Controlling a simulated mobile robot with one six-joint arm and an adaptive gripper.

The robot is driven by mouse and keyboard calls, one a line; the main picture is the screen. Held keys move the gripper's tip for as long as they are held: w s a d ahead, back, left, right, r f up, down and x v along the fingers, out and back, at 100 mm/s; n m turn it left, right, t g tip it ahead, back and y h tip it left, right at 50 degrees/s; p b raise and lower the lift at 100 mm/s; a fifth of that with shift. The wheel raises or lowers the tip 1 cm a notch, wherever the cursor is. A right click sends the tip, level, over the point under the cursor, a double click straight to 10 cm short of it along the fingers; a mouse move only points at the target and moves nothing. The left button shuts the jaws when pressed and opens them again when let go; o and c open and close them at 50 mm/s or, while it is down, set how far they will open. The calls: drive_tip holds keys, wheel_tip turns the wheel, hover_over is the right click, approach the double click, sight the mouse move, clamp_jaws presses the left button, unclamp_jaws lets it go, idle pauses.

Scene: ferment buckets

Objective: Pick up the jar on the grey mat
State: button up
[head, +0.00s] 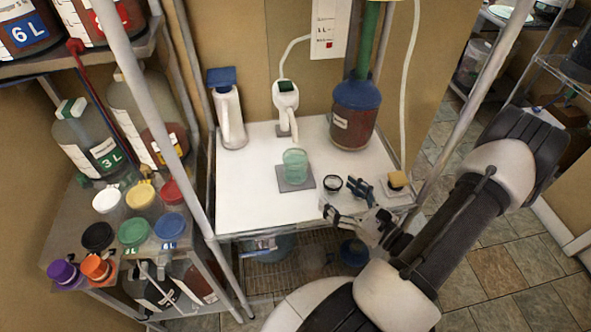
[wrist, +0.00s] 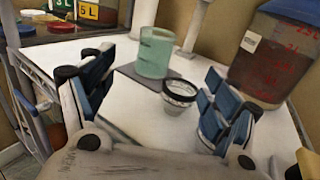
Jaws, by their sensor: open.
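A pale green, see-through jar (head: 295,166) stands upright on a small grey mat (head: 296,186) on the white table. In the wrist view the jar (wrist: 155,52) is ahead, at the top middle, with part of the grey mat (wrist: 126,70) showing under it. My gripper (head: 348,200) is at the table's front right, apart from the jar. In the wrist view my gripper (wrist: 150,105) is open and empty, one finger at each side of the picture.
A small black-rimmed cup (head: 332,184) stands between my gripper and the jar. A large red-brown container (head: 355,115), a white jug (head: 228,115) and a white dispenser (head: 286,103) stand behind. A sponge block (head: 397,181) is at the right edge. The table's left front (head: 245,205) is clear.

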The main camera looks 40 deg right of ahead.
sight(288, 153)
drive_tip(key=w+b, duration=0.3)
drive_tip(key=w, duration=1.4)
drive_tip(key=shift+a, duration=0.15)
drive_tip(key=shift+c, duration=0.2)
drive_tip(key=c, duration=1.5)
drive_tip(key=shift+r, duration=0.1)
drive_tip(key=shift+c, duration=0.2)
